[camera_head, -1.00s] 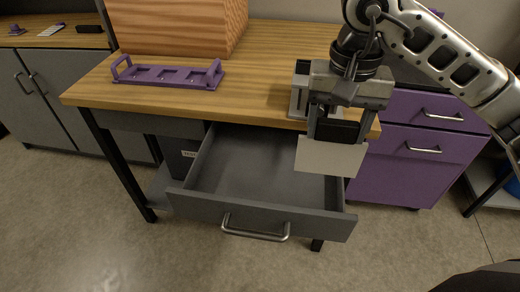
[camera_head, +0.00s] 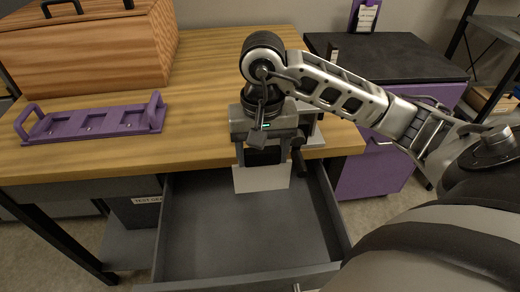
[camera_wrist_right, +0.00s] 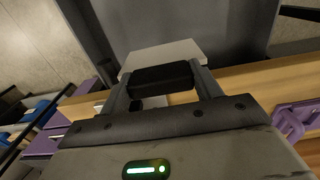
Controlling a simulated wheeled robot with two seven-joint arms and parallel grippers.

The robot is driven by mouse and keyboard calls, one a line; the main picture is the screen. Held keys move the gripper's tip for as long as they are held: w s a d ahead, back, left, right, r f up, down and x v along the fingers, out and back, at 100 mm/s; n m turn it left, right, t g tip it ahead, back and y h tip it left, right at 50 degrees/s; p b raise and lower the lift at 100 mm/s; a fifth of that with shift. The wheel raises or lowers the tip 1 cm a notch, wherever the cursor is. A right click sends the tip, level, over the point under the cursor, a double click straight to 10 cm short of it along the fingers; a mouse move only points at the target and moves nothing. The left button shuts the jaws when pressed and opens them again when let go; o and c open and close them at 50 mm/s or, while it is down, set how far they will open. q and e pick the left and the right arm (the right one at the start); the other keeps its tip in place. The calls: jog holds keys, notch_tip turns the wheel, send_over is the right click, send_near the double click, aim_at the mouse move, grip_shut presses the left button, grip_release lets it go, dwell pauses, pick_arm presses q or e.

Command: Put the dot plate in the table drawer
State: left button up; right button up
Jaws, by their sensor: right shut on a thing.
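The dot plate (camera_head: 262,178) is a pale, flat, blank-looking sheet. No dots can be made out on it. My right gripper (camera_head: 265,156) is shut on it, with a dark block between the fingers, and the plate hangs below the fingertips. It also shows in the right wrist view (camera_wrist_right: 160,55), beyond the fingertips (camera_wrist_right: 163,80). The grey table drawer (camera_head: 240,235) is pulled open and its visible inside is empty. The plate appears over the back part of the drawer, close to the tabletop's front edge; its exact height is unclear. My left gripper is not in view.
The wooden tabletop (camera_head: 215,75) holds a purple rack (camera_head: 95,122) and a wood-grain box (camera_head: 90,50) at left. A small grey item on the tabletop is partly hidden behind my right gripper. A purple cabinet (camera_head: 375,165) stands right of the table.

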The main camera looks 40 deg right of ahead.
aim_at(262, 190)
notch_tip(262, 190, down, 8)
jog(key=shift+w+r, duration=0.1)
jog(key=shift+r, duration=0.1)
jog(key=shift+f, duration=0.1)
jog(key=o, duration=0.5)
jog(key=shift+f, duration=0.15)
jog(key=o, duration=0.4)
jog(key=shift+o, duration=0.2)
notch_tip(262, 190, up, 11)
jog(key=shift+r, duration=0.8)
